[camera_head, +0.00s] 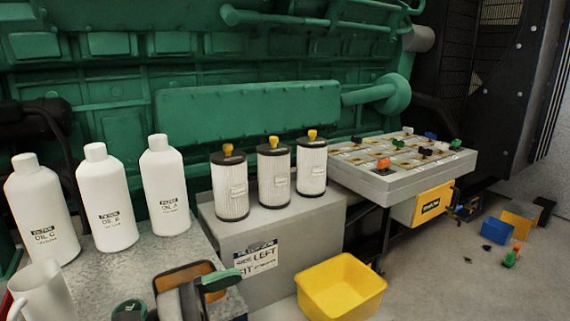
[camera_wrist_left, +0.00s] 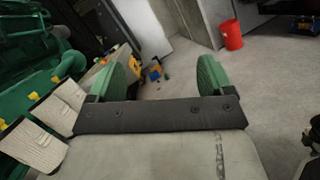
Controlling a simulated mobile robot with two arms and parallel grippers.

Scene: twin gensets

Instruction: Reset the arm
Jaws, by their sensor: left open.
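My left gripper (camera_head: 175,294) is low in the head view, in front of the grey bench with the bottles. Its two green fingers stand wide apart. In the left wrist view the same gripper (camera_wrist_left: 168,72) is open and empty, with only floor and distant things seen between its fingers. No object touches the fingers. My right gripper does not show for certain in either view.
White oil bottles (camera_head: 103,198) stand on the left bench. Several filters (camera_head: 273,176) stand on a grey box (camera_head: 228,226). A yellow bin (camera_head: 340,287) is to the gripper's right. A parts tray (camera_head: 362,176) lies beyond. A red bucket (camera_wrist_left: 231,35) stands on open floor.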

